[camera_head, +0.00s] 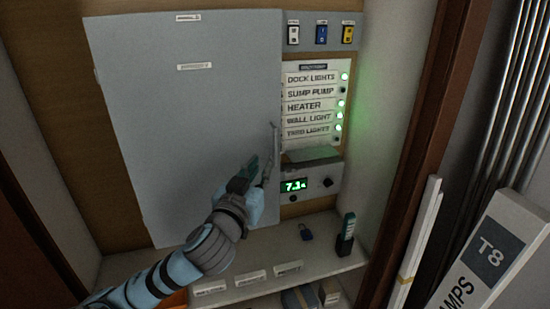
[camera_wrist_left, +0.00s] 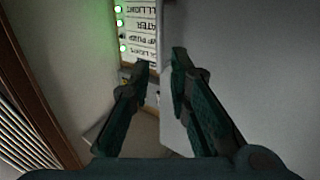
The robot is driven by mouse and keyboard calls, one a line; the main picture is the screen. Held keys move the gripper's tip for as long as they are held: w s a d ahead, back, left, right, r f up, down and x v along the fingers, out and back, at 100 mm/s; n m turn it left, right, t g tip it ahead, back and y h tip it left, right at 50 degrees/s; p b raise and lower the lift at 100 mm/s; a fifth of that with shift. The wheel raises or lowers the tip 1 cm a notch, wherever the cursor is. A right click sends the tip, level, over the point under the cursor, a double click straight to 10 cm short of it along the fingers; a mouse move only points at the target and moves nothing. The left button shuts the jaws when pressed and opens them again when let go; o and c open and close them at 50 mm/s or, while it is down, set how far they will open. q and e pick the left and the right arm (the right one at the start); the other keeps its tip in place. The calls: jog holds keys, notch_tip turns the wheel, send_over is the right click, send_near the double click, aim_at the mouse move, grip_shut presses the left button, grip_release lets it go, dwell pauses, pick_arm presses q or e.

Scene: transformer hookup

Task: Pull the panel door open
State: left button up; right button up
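The panel door (camera_head: 190,130) is a large flat grey sheet on the wooden backboard in the head view. A slim upright handle (camera_head: 275,140) shows near its right edge. I cannot tell whether the door stands slightly ajar. My left gripper (camera_head: 262,170) is at the lower part of the handle, partly hiding it. In the left wrist view, the fingers (camera_wrist_left: 161,62) are spread apart, with the door's edge (camera_wrist_left: 162,100) running between them. The door's face (camera_wrist_left: 240,65) fills the right side there. Contact with the handle cannot be made out. My right gripper is out of view.
Right of the door are a labelled switch list (camera_head: 312,105) with green lamps and a display box (camera_head: 310,185). A T8 lamp box (camera_head: 500,255) stands at lower right.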

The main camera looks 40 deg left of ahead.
aim_at(275, 148)
pick_arm(q)
jog(key=b+x, duration=0.2)
jog(key=x, duration=0.4)
jog(key=b+x, duration=0.3)
jog(key=x, duration=0.3)
jog(key=shift+w+f, duration=0.2)
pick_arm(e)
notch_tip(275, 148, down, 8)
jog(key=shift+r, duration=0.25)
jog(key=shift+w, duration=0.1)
pick_arm(q)
grip_shut()
